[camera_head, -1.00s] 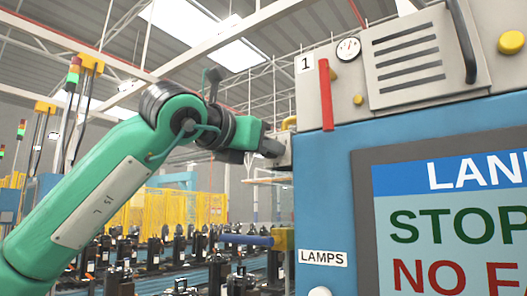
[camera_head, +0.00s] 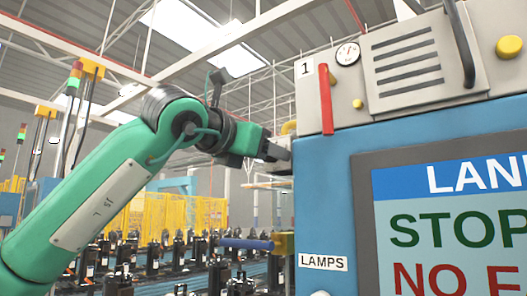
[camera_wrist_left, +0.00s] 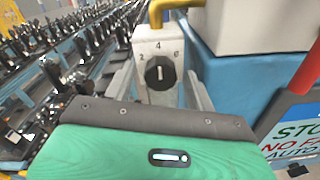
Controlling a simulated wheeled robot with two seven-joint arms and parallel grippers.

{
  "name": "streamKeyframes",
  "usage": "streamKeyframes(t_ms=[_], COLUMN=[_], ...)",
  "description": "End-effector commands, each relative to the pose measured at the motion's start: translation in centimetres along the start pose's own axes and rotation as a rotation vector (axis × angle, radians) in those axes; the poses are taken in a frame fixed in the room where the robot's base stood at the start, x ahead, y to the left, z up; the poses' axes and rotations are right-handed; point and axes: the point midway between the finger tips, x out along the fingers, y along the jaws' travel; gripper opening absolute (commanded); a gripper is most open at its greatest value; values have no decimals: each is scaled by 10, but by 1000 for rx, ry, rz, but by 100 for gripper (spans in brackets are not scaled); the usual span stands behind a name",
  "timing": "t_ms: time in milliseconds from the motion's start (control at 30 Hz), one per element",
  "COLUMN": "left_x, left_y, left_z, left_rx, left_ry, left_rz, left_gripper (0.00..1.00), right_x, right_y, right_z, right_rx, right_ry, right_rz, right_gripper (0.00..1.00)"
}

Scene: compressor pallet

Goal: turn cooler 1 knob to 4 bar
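The cooler 1 knob (camera_wrist_left: 160,72) is a round black dial with a white mark, on a pale box (camera_wrist_left: 158,42) lettered 2, 4 and 6. The mark looks upright, in line with the 4. My left gripper (camera_wrist_left: 160,88) is open, with one grey finger on each side of the knob; I cannot tell if they touch it. In the head view my left gripper (camera_head: 276,151) is at the left side of the blue cabinet (camera_head: 322,190), and the knob is hidden there. A gauge (camera_head: 347,53) sits beside the "1" label, its reading too small to tell. My right gripper is not in view.
A red bar (camera_head: 326,100) stands on the cabinet front. A yellow pipe (camera_wrist_left: 160,12) rises above the knob box. A blue rod (camera_head: 246,243) juts out below my left gripper. Rows of black compressors (camera_head: 160,258) fill the floor behind.

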Motion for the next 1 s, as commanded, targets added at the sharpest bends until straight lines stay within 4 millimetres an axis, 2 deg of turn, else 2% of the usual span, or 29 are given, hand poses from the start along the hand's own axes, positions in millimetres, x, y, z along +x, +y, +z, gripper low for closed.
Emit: streamKeyframes(t_ms=[167, 267, 367, 700, 833, 1000], left_x=[-1, -9, -25, -102, -122, -136], left_y=[0, 0, -1, 0, 0, 0], left_z=[0, -1, -2, -3, -2, -1], left_rx=[0, 0, 1, 0, 0, 0], left_ry=[0, -1, -4, -3, -1, -1], left_rz=[0, 1, 1, 2, 2, 0], left_gripper=[56, 56, 56, 56, 56, 56], right_x=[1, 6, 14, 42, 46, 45], right_y=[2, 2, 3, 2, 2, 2], right_z=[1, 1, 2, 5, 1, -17], right_rx=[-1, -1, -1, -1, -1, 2], right_ry=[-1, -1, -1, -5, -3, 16], right_rz=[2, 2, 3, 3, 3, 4], right_gripper=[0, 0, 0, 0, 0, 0])
